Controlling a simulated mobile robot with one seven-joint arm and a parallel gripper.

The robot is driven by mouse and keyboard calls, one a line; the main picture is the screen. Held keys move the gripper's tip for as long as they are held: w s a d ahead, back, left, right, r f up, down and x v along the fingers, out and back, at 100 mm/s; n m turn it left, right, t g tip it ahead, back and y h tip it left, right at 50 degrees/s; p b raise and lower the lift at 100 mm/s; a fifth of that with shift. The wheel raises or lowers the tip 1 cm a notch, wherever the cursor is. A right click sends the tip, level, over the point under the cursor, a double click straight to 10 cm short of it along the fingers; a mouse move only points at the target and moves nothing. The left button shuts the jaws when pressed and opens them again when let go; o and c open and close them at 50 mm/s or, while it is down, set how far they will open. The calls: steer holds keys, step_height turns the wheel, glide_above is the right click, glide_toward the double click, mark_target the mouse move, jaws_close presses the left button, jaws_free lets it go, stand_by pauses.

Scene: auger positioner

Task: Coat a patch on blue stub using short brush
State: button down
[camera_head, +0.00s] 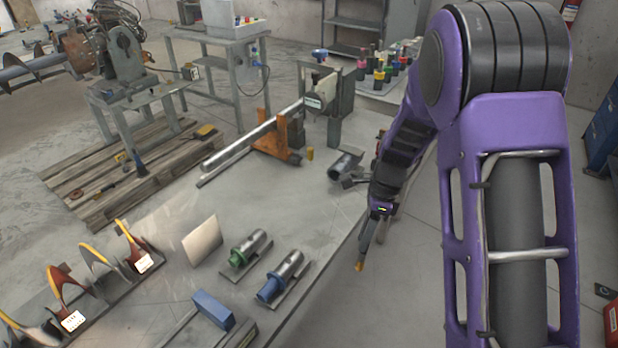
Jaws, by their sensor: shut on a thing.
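The blue stub (284,274) is a grey metal cylinder with a blue collar at its near left end. It lies on a small flat base on the grey bench. My gripper (372,227) is right of it, above and beyond the bench's right edge and apart from the stub. It is shut on a thin tool with a yellow-orange tip (360,266) pointing down, seemingly the short brush. The fingers and most of the tool are small and dark, so the grip is hard to make out. No patch of coating can be made out on the blue stub.
A green-collared stub (248,249) lies just left of the blue one. A blue block (213,309) is in front, a pale plate (202,240) at left. A dark cylinder (345,165) lies farther back. Auger flights (66,287) stand at lower left. The bench middle is clear.

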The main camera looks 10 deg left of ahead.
steer(key=s+a+r+m+t+y+p, duration=0.25)
steer(key=a+r+m+t, duration=0.25)
steer(key=a+r+m, duration=0.8)
steer(key=shift+w+d+f+n+b, duration=0.15)
steer(key=shift+f+n+b, duration=0.5)
steer(key=shift+f+b, duration=0.15)
steer(key=shift+w+d+f+n+b, duration=0.1)
steer(key=shift+f+n+b, duration=0.55)
steer(key=shift+b, duration=0.15)
steer(key=shift+w+d, duration=0.1)
